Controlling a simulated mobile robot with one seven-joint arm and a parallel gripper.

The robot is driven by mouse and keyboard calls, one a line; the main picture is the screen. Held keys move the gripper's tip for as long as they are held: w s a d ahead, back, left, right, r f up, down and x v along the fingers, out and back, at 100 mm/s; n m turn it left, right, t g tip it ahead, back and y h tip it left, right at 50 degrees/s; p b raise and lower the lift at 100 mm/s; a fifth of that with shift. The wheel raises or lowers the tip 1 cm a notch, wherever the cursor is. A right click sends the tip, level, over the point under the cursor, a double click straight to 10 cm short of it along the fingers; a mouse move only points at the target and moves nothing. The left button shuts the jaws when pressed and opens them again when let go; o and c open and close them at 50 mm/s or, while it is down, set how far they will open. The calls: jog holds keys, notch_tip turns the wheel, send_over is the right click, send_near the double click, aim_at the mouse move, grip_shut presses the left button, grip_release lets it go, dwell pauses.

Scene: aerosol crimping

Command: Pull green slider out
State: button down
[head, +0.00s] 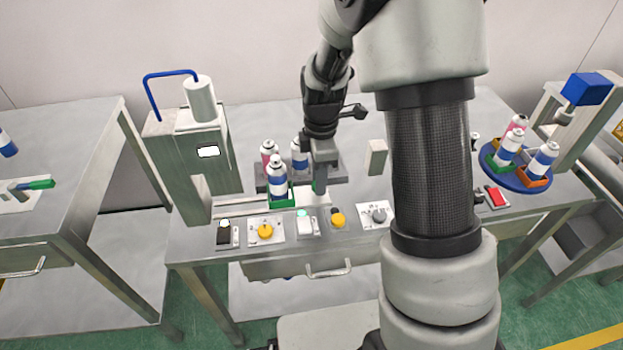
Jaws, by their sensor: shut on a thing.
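The green slider (283,200) sits on the middle table in front of the press frame, with a blue-and-white spray can (278,180) standing upright in its green holder. My gripper (319,188) points down just right of that can and is shut on the slider's green part, of which only a small bit shows beside the fingers. The fingertips and the exact grip are small and partly hidden.
A grey press (190,150) with a blue tube stands at the left. More cans stand behind the slider. Knobs and switches, including a yellow knob (265,231), line the front edge. A blue turntable (489,157) with cans is at the right.

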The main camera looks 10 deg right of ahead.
jog(key=shift+d, duration=0.3)
jog(key=c, duration=1.5)
grip_release()
jog(key=shift+d, duration=0.1)
jog(key=shift+o, duration=0.2)
jog(key=shift+r, duration=0.15)
notch_tip(320, 180, up, 17)
jog(key=p, duration=0.2)
jog(key=shift+p, duration=0.3)
jog(key=shift+r, duration=0.1)
